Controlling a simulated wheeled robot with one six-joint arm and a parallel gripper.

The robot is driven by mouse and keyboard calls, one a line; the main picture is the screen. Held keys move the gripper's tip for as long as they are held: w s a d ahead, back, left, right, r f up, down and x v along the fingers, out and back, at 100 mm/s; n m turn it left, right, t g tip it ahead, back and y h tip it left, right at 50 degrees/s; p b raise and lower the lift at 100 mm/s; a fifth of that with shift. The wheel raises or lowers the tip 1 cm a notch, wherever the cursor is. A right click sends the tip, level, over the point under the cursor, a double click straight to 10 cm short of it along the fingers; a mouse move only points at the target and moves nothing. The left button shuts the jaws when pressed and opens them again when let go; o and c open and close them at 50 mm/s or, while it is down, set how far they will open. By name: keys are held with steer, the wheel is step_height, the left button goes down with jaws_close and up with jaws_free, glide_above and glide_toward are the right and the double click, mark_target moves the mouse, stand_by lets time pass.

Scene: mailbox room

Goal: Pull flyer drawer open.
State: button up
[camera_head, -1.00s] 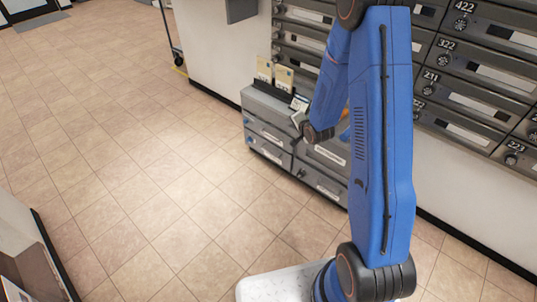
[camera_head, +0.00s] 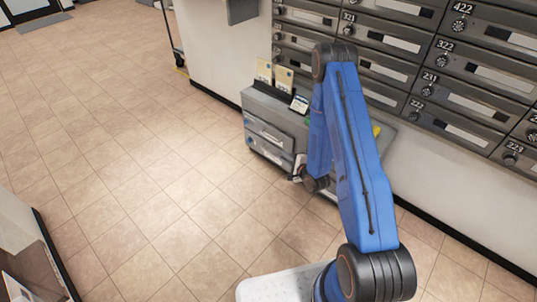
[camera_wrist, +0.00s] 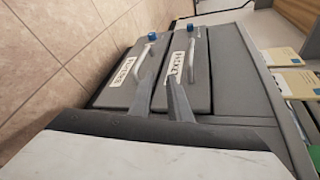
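The flyer drawer (camera_wrist: 112,84), with a label reading FLYERS (camera_wrist: 124,71) and a bar handle (camera_wrist: 139,66), is the lower front in the sideways wrist view. It looks shut. A second labelled drawer (camera_wrist: 196,80) sits above it, to the right in that view. My gripper (camera_wrist: 161,75) is open, with its two fingers apart in front of the drawer fronts, near the seam between them. Nothing is seen between the fingers. I cannot tell whether they touch the handle. In the head view the grey cabinet (camera_head: 275,102) is partly hidden behind my arm.
Blue knobs (camera_wrist: 151,36) sit at the drawer ends. Cards and leaflets (camera_head: 284,79) stand on the cabinet top. Numbered mailboxes (camera_head: 470,100) cover the wall behind. The tiled floor (camera_head: 130,170) left of and in front of the cabinet is clear.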

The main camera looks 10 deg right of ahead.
steer(key=s+f+m, duration=0.2)
steer(key=s+f, duration=0.2)
steer(key=f, duration=0.1)
steer(key=shift+m+t+y, duration=0.3)
steer(key=shift+t, duration=0.1)
steer(key=x, duration=1.8)
steer(key=shift+s+a+r, duration=0.1)
steer(key=shift+r, duration=0.05)
jaws_close()
